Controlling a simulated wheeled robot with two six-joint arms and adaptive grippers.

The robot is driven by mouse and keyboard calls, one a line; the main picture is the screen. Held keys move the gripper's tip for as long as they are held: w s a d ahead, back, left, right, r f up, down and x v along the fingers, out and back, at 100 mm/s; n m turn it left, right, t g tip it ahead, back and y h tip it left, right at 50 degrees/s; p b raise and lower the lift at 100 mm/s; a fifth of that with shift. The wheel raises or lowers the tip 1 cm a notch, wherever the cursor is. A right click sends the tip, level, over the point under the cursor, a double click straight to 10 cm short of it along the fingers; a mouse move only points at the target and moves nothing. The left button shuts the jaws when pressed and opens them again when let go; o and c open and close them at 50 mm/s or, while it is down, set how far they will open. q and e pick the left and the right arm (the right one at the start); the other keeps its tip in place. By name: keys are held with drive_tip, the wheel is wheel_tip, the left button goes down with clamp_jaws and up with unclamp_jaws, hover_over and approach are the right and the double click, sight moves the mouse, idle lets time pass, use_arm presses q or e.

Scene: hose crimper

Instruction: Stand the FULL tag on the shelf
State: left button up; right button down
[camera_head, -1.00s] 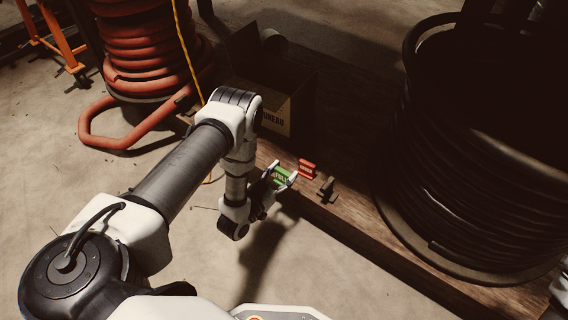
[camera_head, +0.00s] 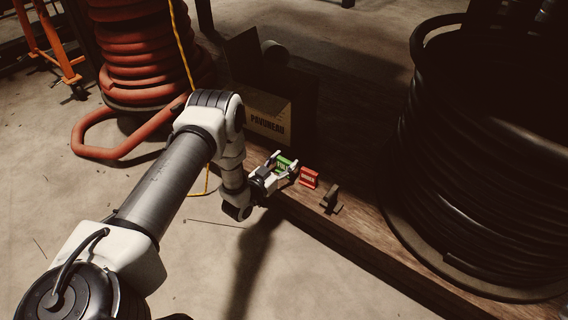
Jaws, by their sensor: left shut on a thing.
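A green tag (camera_head: 284,163) sits between the fingers of my left gripper (camera_head: 284,164), which is shut on it at the front edge of the wooden shelf (camera_head: 352,235). Its lettering is too small and too covered by the fingers to read. I cannot tell whether the tag touches the shelf. A red tag (camera_head: 309,177) with pale lettering stands upright just right of the gripper, apart from it. My right gripper is not in view.
A small dark metal piece (camera_head: 331,199) stands right of the red tag. A large black hose coil (camera_head: 470,190) fills the right side. A red hose coil (camera_head: 145,50) stands at back left.

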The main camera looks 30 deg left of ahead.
use_arm(q)
drive_tip(key=o, duration=1)
drive_tip(key=shift+f, duration=0.1)
drive_tip(key=shift+r, duration=0.3)
drive_tip(key=s+p, duration=0.2)
drive_tip(key=s, duration=0.1)
drive_tip(key=s+p, duration=0.2)
drive_tip(key=shift+a+r, duration=0.25)
drive_tip(key=s+p, duration=0.3)
drive_tip(key=s, duration=0.4)
drive_tip(key=s+d+f+n+g, duration=0.1)
drive_tip(key=s+d+f+g, duration=0.6)
drive_tip(key=s+d+g, duration=0.35)
drive_tip(key=s+d+r+g, duration=0.1)
drive_tip(key=s+r+g, duration=0.1)
drive_tip(key=s, duration=0.5)
drive_tip(key=s+d+r+g+y, duration=0.1)
drive_tip(key=s+r+g, duration=0.1)
drive_tip(key=s+g, duration=0.3)
drive_tip(key=s, duration=0.2)
drive_tip(key=shift+s+d, duration=0.25)
drive_tip(key=shift+s, duration=0.15)
